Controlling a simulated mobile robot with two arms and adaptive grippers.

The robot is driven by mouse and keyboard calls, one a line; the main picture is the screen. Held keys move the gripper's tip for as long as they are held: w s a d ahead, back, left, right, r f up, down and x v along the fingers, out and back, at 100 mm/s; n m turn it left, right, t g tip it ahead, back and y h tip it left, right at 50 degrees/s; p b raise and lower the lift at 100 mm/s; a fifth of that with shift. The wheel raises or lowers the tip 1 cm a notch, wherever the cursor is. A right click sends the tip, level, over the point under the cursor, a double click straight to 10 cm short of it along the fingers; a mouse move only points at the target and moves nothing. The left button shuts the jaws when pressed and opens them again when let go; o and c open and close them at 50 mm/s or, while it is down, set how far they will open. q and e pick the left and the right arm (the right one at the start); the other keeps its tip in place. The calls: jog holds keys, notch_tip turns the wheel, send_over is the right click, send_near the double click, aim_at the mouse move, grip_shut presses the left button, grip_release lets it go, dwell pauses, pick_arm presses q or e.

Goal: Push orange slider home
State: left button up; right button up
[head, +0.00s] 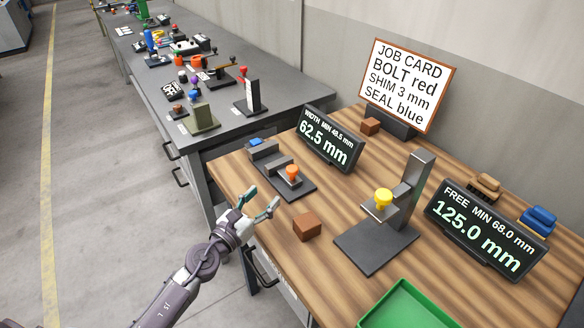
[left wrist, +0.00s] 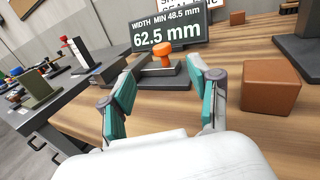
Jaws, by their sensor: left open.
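The orange slider knob (head: 291,172) stands on a small grey carriage on a dark base plate (head: 299,190) near the left side of the wooden table. A grey block with a blue piece (head: 256,142) sits at the back end of the same plate, with a gap between it and the carriage. My left gripper (head: 262,203) is open and empty at the table's front left edge, short of the slider. In the left wrist view the orange knob (left wrist: 165,52) shows beyond and between the open fingers (left wrist: 163,92). My right gripper is not in view.
A display (head: 326,138) reading 62.5 mm, min 48.5, stands behind the slider. A brown cube (head: 307,227) sits to the right of my left gripper. A stand with a yellow knob (head: 383,197), a 125.0 mm display (head: 484,233) and a green tray (head: 406,305) are farther right.

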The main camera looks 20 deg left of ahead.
aim_at(289, 173)
pick_arm(q)
jog(key=shift+w+d+f, duration=0.15)
jog(key=shift+w, duration=0.3)
jog(key=x, duration=1.2)
jog(key=shift+w+f+b, duration=0.1)
jog(key=shift+f+b, duration=0.2)
jog(key=shift+b, duration=0.1)
jog(key=shift+w+d, duration=0.1)
jog(key=shift+w, duration=0.35)
jog(key=shift+r, duration=0.1)
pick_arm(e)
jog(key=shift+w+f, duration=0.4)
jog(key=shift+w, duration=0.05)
pick_arm(q)
grip_shut()
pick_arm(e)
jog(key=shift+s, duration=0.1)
